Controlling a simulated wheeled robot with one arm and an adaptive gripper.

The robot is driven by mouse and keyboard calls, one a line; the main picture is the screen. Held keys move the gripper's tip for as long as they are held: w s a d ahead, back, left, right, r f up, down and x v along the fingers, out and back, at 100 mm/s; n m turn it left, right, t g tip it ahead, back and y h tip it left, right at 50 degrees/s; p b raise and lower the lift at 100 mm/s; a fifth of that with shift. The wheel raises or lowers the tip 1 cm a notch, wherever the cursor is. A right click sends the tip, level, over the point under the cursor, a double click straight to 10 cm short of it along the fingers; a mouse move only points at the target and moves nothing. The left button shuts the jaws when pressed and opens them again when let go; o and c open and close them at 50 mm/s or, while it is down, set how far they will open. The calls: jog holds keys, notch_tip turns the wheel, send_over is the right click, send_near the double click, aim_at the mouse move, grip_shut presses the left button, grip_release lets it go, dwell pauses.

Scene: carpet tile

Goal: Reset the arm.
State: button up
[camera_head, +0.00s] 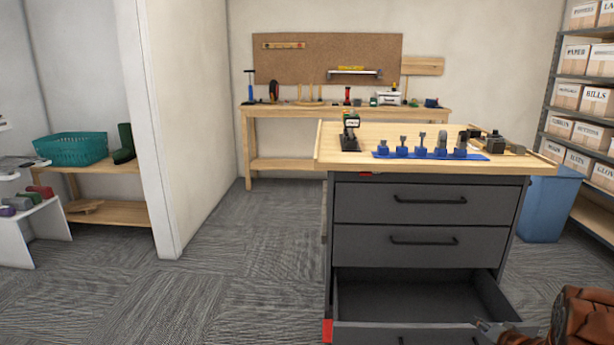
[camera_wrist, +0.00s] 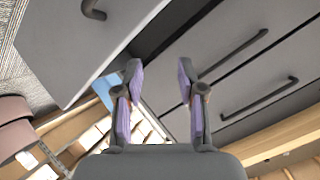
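My gripper (camera_wrist: 158,78) is open in the wrist view, its two purple-padded fingers apart with nothing between them. In the head view only part of my gripper (camera_head: 485,327) shows at the bottom right, in front of the open bottom drawer (camera_head: 400,295) of the grey cabinet (camera_head: 430,205). My brown-covered arm fills the bottom right corner. The drawer's inside looks empty where it shows. In the wrist view the drawer front (camera_wrist: 85,45) lies to the left of the fingers, and closed drawer fronts (camera_wrist: 245,70) lie to the right. I cannot tell whether the gripper touches the drawer.
A blue bin (camera_head: 548,205) and a shelf of boxes (camera_head: 580,90) stand at the right. A workbench (camera_head: 300,112) stands behind. Carpet (camera_head: 250,280) to the left is clear.

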jog(key=s+a+r+n+g+h+p, duration=0.1)
jog(key=s+a+r+g+p, duration=0.2)
jog(key=r, duration=0.6)
jog(key=s+a+r+n+g+h+p, duration=0.1)
jog(key=s+a+r+h+p, duration=0.25)
jog(key=r, duration=0.65)
jog(key=s+a+r+g+p, duration=0.25)
jog(key=s+r+p, duration=0.2)
jog(key=r, duration=0.45)
jog(key=s+a+r+n+g+y+p, duration=0.1)
jog(key=s+a+r+p, duration=0.3)
jog(key=s, duration=0.7)
jog(key=s+a+r+n+g+y+p, duration=0.2)
jog(key=s+a+r+n+g+p, duration=0.1)
jog(key=s+a+r, duration=0.6)
jog(key=s+a+r+n+g+y+p, duration=0.1)
jog(key=s+a+r+p, duration=0.5)
jog(key=s+a, duration=0.7)
jog(key=s+n+g, duration=0.1)
jog(key=s+g, duration=0.1)
jog(key=shift+r+n+g+p, duration=0.2)
jog(key=shift+n+g+p, duration=0.1)
jog(key=shift+g+p, duration=0.1)
